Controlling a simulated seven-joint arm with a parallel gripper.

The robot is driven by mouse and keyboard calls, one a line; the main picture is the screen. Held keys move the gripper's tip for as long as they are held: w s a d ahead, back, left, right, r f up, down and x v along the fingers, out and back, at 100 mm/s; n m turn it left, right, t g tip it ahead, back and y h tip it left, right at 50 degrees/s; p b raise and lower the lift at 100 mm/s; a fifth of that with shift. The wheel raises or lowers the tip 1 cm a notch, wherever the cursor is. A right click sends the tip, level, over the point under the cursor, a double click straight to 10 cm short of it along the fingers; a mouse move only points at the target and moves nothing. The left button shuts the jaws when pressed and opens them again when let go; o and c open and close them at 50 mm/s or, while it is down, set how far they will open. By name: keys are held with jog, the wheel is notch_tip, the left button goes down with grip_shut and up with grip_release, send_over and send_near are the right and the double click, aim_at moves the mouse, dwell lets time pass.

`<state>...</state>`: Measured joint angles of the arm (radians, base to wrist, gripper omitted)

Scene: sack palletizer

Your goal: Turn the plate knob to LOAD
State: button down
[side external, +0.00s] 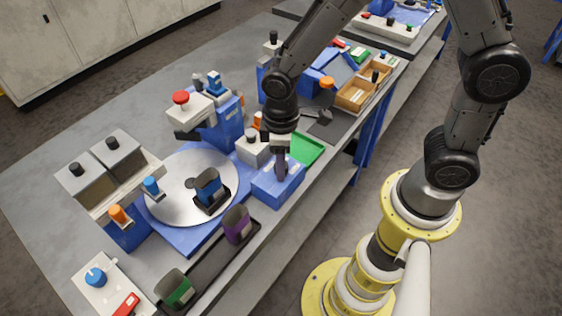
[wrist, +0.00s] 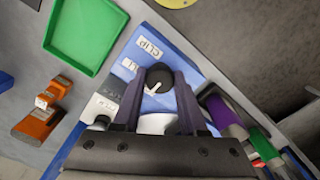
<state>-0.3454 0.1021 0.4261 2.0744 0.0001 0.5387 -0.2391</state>
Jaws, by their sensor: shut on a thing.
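The plate knob (wrist: 160,74) is a round black knob with a white pointer mark, on top of a blue box (side external: 290,190) at the bench's front edge. In the wrist view its mark slants to the lower left. A label reading CLIP (wrist: 149,49) lies beyond the knob, and a second label (wrist: 130,66) to its left is partly hidden. My gripper (wrist: 158,82) points down with its fingers shut on the knob, one on each side. In the side view my gripper (side external: 281,174) hides the knob. The round metal plate (side external: 165,205) is left of the box.
A green tray (side external: 306,149) lies right of the box. Purple (side external: 237,224) and green (side external: 175,287) containers sit in a black rack along the front edge. A blue machine with a red button (side external: 181,98) stands behind.

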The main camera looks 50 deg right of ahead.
dwell(0.5)
jog(key=shift+c, duration=2.2)
grip_release()
jog(key=shift+r, duration=0.1)
notch_tip(320, 180, up, 14)
